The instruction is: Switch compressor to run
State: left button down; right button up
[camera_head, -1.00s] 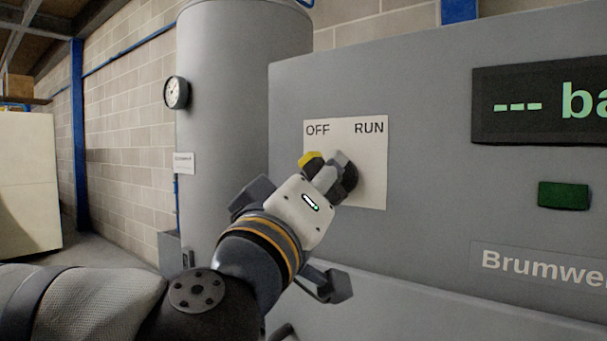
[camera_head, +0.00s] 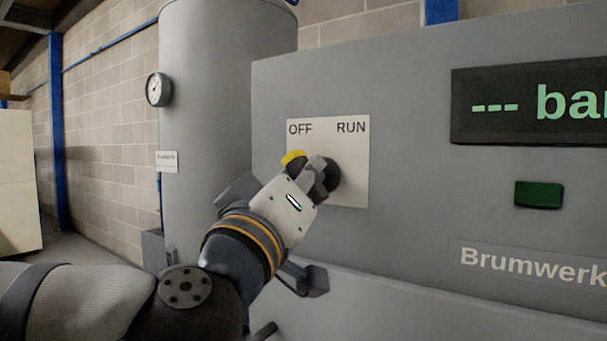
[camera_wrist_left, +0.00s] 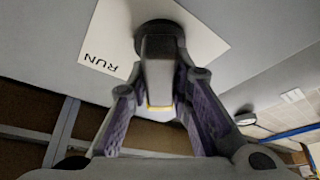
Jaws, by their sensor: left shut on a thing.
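The selector knob (camera_head: 331,176) has a round black base and a bar handle with a yellow tip. It sits on a pale plate (camera_head: 352,190) marked OFF at left and RUN at right. The yellow tip (camera_head: 293,158) points up and left, below OFF. My left gripper (camera_head: 307,170) is shut on the handle and hides part of it. In the left wrist view the grey handle (camera_wrist_left: 159,72) stands between the two fingers, with its black base (camera_wrist_left: 158,30) behind and RUN printed to the left. My right gripper is not in view.
The grey compressor cabinet (camera_head: 420,190) carries a dark display (camera_head: 530,103) reading "--- bar" and a green block (camera_head: 538,194). A grey tank (camera_head: 215,120) with a round gauge (camera_head: 158,89) stands at left. A block wall (camera_head: 105,130) is behind.

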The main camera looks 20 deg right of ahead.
pick_arm(q)
jog(key=m+g+h+p, duration=0.1)
jog(key=m+h, duration=0.1)
jog(key=m, duration=0.2)
jog(key=shift+r+m, duration=0.15)
jog(key=shift+m, duration=0.15)
jog(key=m+g+h, duration=0.1)
jog(key=m, duration=0.2)
jog(key=m+g+h+p, duration=0.1)
jog(key=m, duration=0.2)
jog(key=shift+s+d+m+g+h, duration=0.1)
jog(key=shift+m+g+h, duration=0.2)
jog(key=shift+m, duration=0.1)
jog(key=m+g+h, duration=0.1)
jog(key=m+g, duration=0.1)
jog(key=m, duration=0.3)
jog(key=shift+p, duration=0.4)
jog(key=shift+m+g+h+p, duration=0.45)
jog(key=shift+m+g, duration=1.05)
jog(key=shift+m, duration=1.1)
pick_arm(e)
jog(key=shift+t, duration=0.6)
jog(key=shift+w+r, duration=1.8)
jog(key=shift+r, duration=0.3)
pick_arm(q)
jog(key=shift+m, duration=0.3)
jog(key=c, duration=1.4)
grip_release()
jog(key=shift+c, duration=0.2)
